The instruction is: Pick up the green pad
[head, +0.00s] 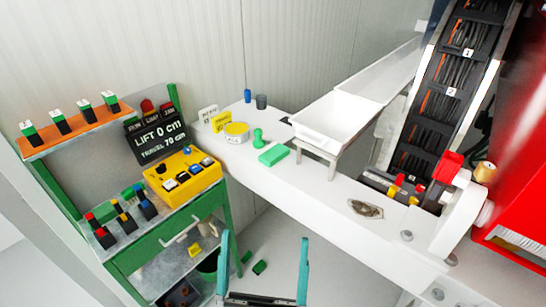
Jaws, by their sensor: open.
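The green pad (273,154) is a flat rectangular block lying on the white bench (318,200). It lies just in front of a green knobbed stamp (258,138) and left of the white trough. My gripper (265,236) is at the bottom of the head view, with two teal fingers spread wide apart and nothing between them. In the picture it is well below the pad and apart from it. The pad's top and front are in clear view.
A yellow round tin (236,132), a blue bottle (248,95) and a dark cup (261,102) stand near the pad. A white trough (335,118) on legs rises to its right. A green cart (215,205) with a yellow control box (183,175) stands left.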

